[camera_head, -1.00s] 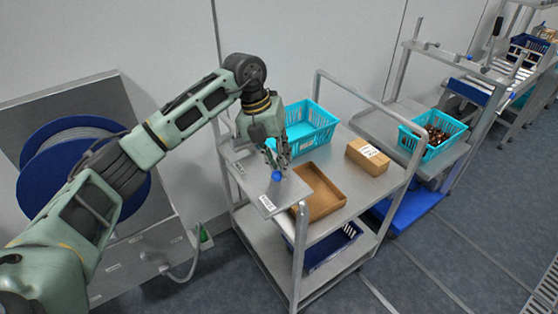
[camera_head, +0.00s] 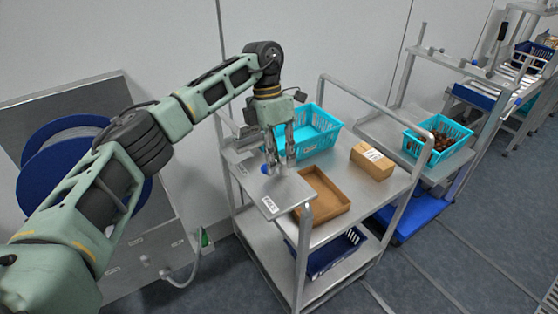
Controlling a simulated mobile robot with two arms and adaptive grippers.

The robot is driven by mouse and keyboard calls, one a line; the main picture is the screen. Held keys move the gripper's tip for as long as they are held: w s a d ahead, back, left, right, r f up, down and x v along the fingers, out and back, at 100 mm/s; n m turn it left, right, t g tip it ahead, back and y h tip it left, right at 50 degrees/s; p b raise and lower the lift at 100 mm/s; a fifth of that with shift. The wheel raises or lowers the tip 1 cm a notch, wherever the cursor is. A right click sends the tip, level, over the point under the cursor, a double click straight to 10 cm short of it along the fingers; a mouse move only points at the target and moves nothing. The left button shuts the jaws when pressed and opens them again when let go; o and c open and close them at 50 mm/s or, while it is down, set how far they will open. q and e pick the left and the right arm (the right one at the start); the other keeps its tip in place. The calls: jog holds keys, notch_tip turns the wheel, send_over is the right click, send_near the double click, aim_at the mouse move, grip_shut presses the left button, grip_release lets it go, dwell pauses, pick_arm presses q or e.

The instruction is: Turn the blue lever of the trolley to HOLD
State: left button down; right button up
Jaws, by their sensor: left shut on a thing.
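The grey metal trolley (camera_head: 322,232) stands in the middle of the view. On its near left corner is a flat grey plate (camera_head: 285,192) with a small white label (camera_head: 270,204) at the front edge; I cannot read it. The lever's blue knob (camera_head: 265,170) shows over the plate's back left part. My left gripper (camera_head: 275,166) points down from above and is shut on the lever, with the knob at its fingertips. The fingers hide most of the lever. A second pale label (camera_head: 241,168) sits at the left edge. My right gripper is not in view.
On the trolley top are a turquoise basket (camera_head: 325,122), an open brown tray (camera_head: 342,204) and a brown box (camera_head: 372,161). A dark blue crate (camera_head: 322,266) is on the lower shelf. A blue reel (camera_head: 40,195) stands left. A filled turquoise basket (camera_head: 455,132) is at the right.

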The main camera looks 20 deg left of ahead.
pick_arm(q)
jog(key=m, duration=0.3)
jog(key=w+m+y, duration=0.1)
jog(key=shift+w+a+r, duration=0.1)
jog(key=shift+a+r, duration=0.1)
jog(key=shift+a, duration=0.05)
jog(key=shift+w+d+m+g+y, duration=0.1)
jog(key=shift+m+g+y, duration=0.1)
jog(key=shift+m, duration=0.65)
jog(key=shift+w+a+m+g+y, duration=0.1)
jog(key=shift+m+y, duration=0.1)
jog(key=shift+m, duration=0.6)
jog(key=shift+w+d+m+g+y, duration=0.1)
jog(key=shift+m+y, duration=0.1)
jog(key=shift+m, duration=0.65)
jog(key=c, duration=1.9)
grip_release()
jog(key=shift+d, duration=0.1)
jog(key=shift+o, duration=1.1)
jog(key=shift+w+d+f, duration=0.15)
jog(key=shift+w+f, duration=0.1)
jog(key=shift+w, duration=0.05)
jog(key=shift+s, duration=0.1)
jog(key=shift+s, duration=0.1)
